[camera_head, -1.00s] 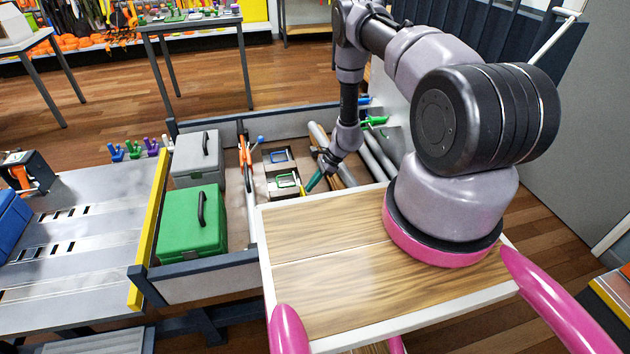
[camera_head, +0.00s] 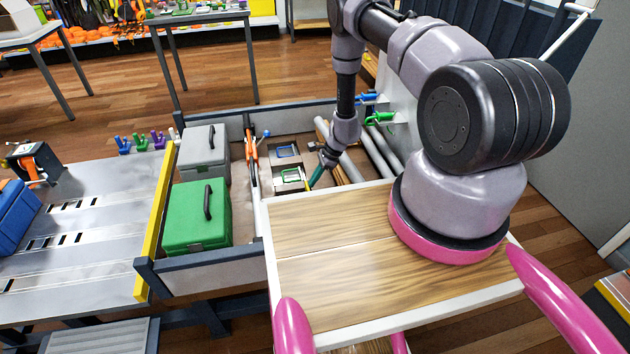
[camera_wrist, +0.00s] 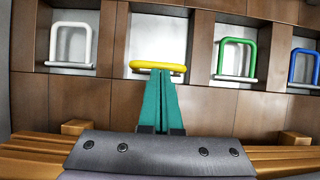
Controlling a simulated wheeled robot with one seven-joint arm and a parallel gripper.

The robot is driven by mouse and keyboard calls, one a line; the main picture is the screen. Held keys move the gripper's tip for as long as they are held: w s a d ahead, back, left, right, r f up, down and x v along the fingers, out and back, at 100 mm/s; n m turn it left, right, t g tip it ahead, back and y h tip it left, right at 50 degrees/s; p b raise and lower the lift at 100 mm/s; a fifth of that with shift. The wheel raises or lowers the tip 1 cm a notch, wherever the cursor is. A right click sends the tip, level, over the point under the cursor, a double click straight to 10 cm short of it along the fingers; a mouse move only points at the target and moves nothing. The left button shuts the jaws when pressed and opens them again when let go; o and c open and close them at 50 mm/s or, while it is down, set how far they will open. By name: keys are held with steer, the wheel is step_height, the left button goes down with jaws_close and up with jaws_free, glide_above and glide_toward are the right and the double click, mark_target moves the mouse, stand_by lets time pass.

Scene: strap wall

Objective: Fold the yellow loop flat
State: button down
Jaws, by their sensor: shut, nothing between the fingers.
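The yellow loop (camera_wrist: 157,66) shows in the wrist view as a thin bar, seen nearly edge-on, across the lower part of its square recess. It juts toward the camera rather than showing an open frame. In the head view it is a thin yellow streak (camera_head: 305,182). My gripper (camera_wrist: 160,73) has two teal fingers pressed together and empty. The fingertips are right at the middle of the yellow bar, at its lower edge; I cannot tell if they touch. In the head view my gripper (camera_head: 313,184) reaches down beside the loop.
A white loop (camera_wrist: 54,42) is in the recess to the left. A green loop (camera_wrist: 251,60) and a blue loop (camera_wrist: 293,65) are to the right. Brown dividers separate the recesses. A green case (camera_head: 190,235), a grey case (camera_head: 198,160) and long tubes (camera_head: 383,150) lie nearby.

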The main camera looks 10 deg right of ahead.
steer(key=shift+a+f+h, duration=0.85)
steer(key=shift+a+f, duration=0.1)
steer(key=shift+a, duration=1)
steer(key=shift+a+f+h, duration=0.8)
steer(key=shift+a+f, duration=0.1)
steer(key=shift+a, duration=1)
steer(key=shift+a+f+h, duration=0.85)
steer(key=shift+a+f, duration=0.1)
steer(key=shift+a, duration=1)
